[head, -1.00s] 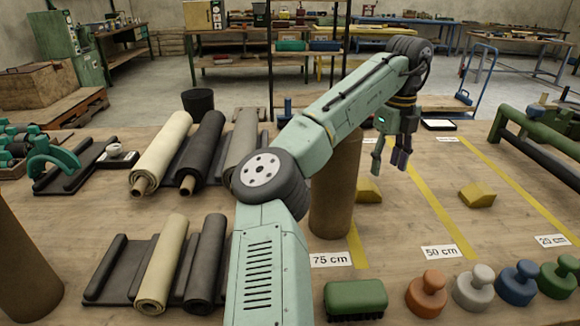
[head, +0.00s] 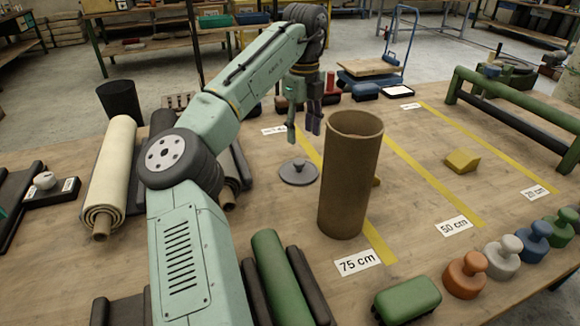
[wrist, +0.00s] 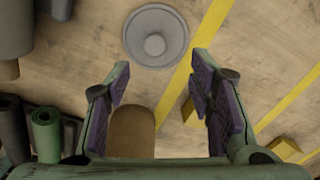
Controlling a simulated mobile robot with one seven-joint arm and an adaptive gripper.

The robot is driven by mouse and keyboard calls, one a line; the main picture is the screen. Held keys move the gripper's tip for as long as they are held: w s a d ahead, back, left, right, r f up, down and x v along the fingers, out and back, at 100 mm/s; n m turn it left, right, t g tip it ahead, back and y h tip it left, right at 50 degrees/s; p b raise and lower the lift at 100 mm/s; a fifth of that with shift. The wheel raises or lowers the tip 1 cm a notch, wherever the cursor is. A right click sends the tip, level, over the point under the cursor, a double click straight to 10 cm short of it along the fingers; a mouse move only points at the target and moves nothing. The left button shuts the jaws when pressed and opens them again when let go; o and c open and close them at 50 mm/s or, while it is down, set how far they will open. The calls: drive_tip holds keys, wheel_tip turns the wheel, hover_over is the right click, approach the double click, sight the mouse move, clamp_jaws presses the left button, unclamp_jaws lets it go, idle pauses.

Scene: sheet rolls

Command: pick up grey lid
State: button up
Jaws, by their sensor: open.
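The grey lid (head: 299,172) is a flat disc with a round knob, lying on the table left of the brown tube. It also shows in the wrist view at the top (wrist: 155,36), in full and ahead of my fingertips. My gripper (head: 304,137) hangs above the table with its fingers pointing down, behind and above the lid. In the wrist view my gripper (wrist: 160,75) is open, with nothing between its purple-padded fingertips; the lid lies beyond them and apart from them.
An upright brown tube (head: 350,180) stands close right of the lid. Rolls (head: 112,180) lie at the left, and a green roll (head: 277,275) lies in front. Yellow strips and a yellow wedge (head: 462,161) are at the right. Knobbed weights (head: 465,275) line the front edge.

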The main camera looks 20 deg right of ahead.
hover_over(299, 161)
drive_tip(key=f, duration=0.4)
drive_tip(key=shift+d+f, duration=0.2)
drive_tip(key=shift+d, duration=0.15)
drive_tip(key=f, duration=0.2)
drive_tip(key=f+p, duration=0.1)
drive_tip(key=f, duration=0.1)
drive_tip(key=shift+a, duration=0.4)
drive_tip(key=shift+f, duration=0.6)
drive_tip(key=shift+c, duration=0.6)
drive_tip(key=c, duration=1)
drive_tip(key=shift+c, duration=0.2)
